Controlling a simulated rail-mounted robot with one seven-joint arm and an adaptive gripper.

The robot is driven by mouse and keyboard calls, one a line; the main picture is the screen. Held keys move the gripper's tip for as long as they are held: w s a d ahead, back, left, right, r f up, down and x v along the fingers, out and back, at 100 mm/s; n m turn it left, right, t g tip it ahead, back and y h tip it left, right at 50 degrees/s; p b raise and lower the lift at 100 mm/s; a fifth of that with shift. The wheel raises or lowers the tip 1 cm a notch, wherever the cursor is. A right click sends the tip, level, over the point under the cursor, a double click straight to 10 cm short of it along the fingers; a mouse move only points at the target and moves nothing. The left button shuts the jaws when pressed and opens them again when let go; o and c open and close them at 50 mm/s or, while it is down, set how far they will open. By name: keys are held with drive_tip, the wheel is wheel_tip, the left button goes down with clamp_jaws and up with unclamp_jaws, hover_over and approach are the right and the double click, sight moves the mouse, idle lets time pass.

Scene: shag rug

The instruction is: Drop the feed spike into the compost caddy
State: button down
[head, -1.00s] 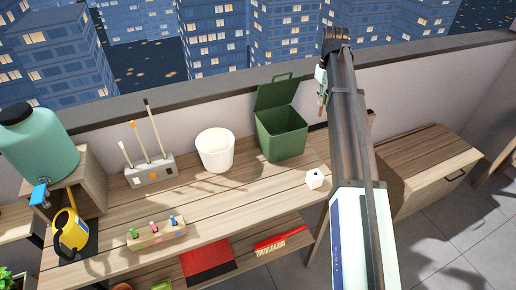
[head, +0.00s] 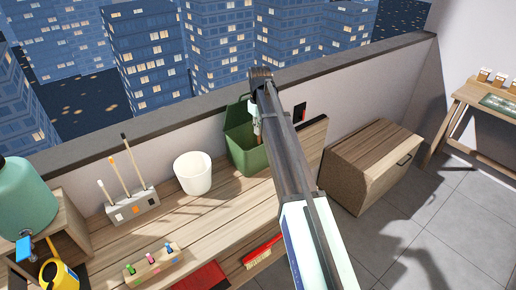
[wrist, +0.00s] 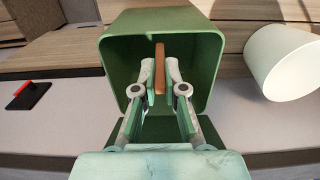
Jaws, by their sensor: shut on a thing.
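The compost caddy (head: 246,155) is a green bin with its lid raised, standing at the back of the wooden bench in the head view. My arm partly covers it there. In the wrist view, the open mouth of the caddy (wrist: 118,62) lies around and beyond my fingertips. My gripper (wrist: 160,76) is shut on the feed spike (wrist: 159,56), a thin orange-brown stick held between the two fingers. The spike appears over or within the caddy's opening; its exact depth cannot be told. In the head view the fingers and spike are mostly hidden behind my arm.
A white pot (head: 193,174) stands left of the caddy and also shows in the wrist view (wrist: 284,62). A tool block (head: 132,208) with upright sticks and a peg block (head: 153,264) are further left. A wooden chest (head: 365,165) stands right.

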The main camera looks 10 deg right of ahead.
sight(259, 151)
wheel_tip(259, 151, down, 10)
drive_tip(key=shift+f+p, duration=0.1)
drive_tip(key=shift+p, duration=1.15)
drive_tip(key=shift+f, duration=0.4)
drive_tip(key=shift+f, duration=0.1)
drive_tip(key=shift+f, duration=0.35)
drive_tip(key=shift+f, duration=0.15)
drive_tip(key=c, duration=1.2)
unclamp_jaws()
drive_tip(key=shift+c, duration=0.2)
